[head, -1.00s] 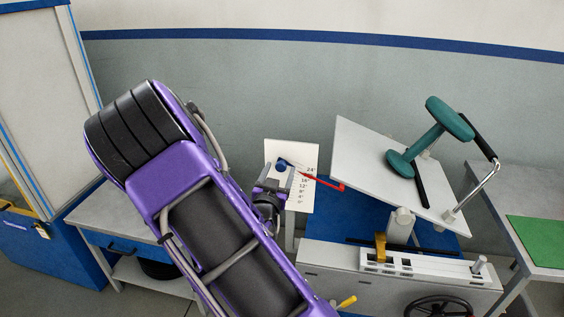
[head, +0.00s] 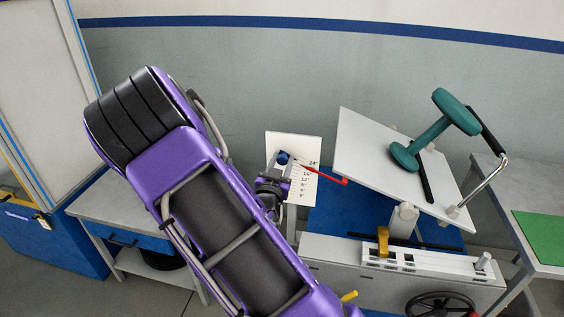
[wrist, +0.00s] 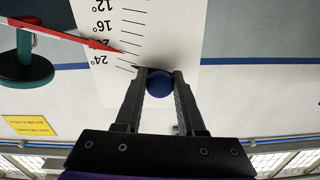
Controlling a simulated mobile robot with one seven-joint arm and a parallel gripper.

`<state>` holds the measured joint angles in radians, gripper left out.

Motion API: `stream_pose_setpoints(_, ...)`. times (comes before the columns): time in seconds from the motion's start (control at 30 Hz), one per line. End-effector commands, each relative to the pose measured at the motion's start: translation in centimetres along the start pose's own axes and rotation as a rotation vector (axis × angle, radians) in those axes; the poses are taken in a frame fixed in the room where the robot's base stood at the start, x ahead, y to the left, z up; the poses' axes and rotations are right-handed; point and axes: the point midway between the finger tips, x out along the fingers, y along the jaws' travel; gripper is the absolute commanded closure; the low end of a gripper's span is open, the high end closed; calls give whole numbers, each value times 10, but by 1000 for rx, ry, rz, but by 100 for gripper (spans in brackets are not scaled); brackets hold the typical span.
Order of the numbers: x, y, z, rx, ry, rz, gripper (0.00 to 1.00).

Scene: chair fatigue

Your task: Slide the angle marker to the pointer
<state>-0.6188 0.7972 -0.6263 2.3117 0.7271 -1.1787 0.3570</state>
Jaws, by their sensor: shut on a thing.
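The angle marker, a round blue knob (wrist: 160,83), sits between the two dark fingers of my gripper (wrist: 160,88) in the wrist view. My gripper is shut on it. In the head view the blue knob (head: 283,157) is on the white scale board (head: 309,145), near its 24° end. The red pointer (wrist: 65,33) crosses the scale in the wrist view, its tip between the 20° and 24° labels. The knob is a little beyond the tip on the 24° side. The pointer also shows in the head view (head: 325,174), partly over the board.
A white bench rail (head: 420,258) and handwheel (head: 440,305) lie below. A grey table (head: 135,205) is at left. My arm hides part of the foreground.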

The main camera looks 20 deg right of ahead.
Motion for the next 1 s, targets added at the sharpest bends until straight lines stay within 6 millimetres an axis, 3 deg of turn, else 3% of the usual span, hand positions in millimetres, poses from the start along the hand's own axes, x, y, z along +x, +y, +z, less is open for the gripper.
stream_pose_setpoints(0.1, 0, 0, 0, 0, 0, 0, 100)
stream_pose_setpoints(1.0, 0, 0, 0, 0, 1, 0, 100)
